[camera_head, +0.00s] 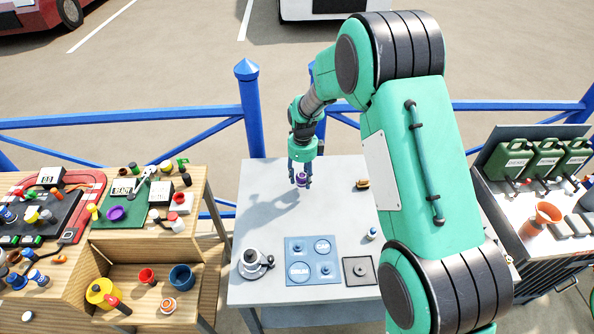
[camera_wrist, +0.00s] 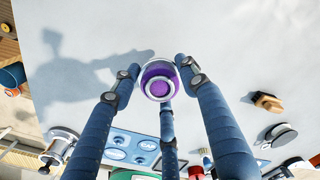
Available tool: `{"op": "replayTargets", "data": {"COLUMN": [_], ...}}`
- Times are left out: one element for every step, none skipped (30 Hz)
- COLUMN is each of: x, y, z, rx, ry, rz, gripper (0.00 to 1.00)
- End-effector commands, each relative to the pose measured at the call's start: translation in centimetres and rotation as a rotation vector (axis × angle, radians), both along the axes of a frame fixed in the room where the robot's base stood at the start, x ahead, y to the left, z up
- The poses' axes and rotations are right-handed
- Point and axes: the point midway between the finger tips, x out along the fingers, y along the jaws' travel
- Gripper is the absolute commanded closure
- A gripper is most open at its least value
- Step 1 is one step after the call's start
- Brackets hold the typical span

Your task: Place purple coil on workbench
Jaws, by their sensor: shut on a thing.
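In the head view the coil (camera_head: 301,178) shows small between the fingertips of my gripper (camera_head: 301,182), above or at the back part of the workbench. The workbench (camera_head: 262,205) is a pale grey table in the middle. I cannot tell for sure whether the coil touches its top.
On the workbench are a blue panel (camera_head: 312,273), a metal winch-like piece (camera_head: 254,263), a dark square plate (camera_head: 359,270), a small bottle (camera_head: 372,233) and a brown-handled brush (camera_head: 362,184). The left and back-centre top is clear. A blue railing (camera_head: 250,110) stands behind.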

Motion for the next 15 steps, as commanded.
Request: {"op": "replayTargets", "data": {"x": [0.9, 1.3, 1.9, 2.3, 2.8, 3.4, 3.9, 4.3, 4.9, 5.3, 5.7, 6.3, 6.6, 6.9, 7.4], "y": [0.2, 0.3, 0.4, 0.5, 0.5, 0.7, 0.7, 0.8, 0.9, 1.0, 1.1, 1.2, 1.3, 1.3, 1.4], "z": [-0.2, -0.2, -0.3, -0.4, -0.4, -0.4, -0.5, -0.5, -0.6, -0.6, -0.6, -0.7, -0.8, -0.8, -0.7], "rx": [0.000, 0.000, 0.000, 0.000, 0.000, 0.000, 0.000, 0.000, 0.000, 0.000, 0.000, 0.000, 0.000, 0.000, 0.000], "ry": [-0.001, -0.002, -0.001, 0.000, -0.001, -0.002, -0.001, -0.001, -0.001, -0.001, -0.002, -0.002, 0.000, 0.000, -0.001], "rz": [0.000, 0.000, 0.000, 0.000, 0.000, 0.000, 0.000, 0.000, 0.000, 0.000, 0.000, 0.000, 0.000, 0.000, 0.000], "gripper": [0.87, 0.87, 0.87, 0.87, 0.87, 0.87, 0.87, 0.87, 0.87, 0.87, 0.87, 0.87, 0.87, 0.87, 0.87]}}
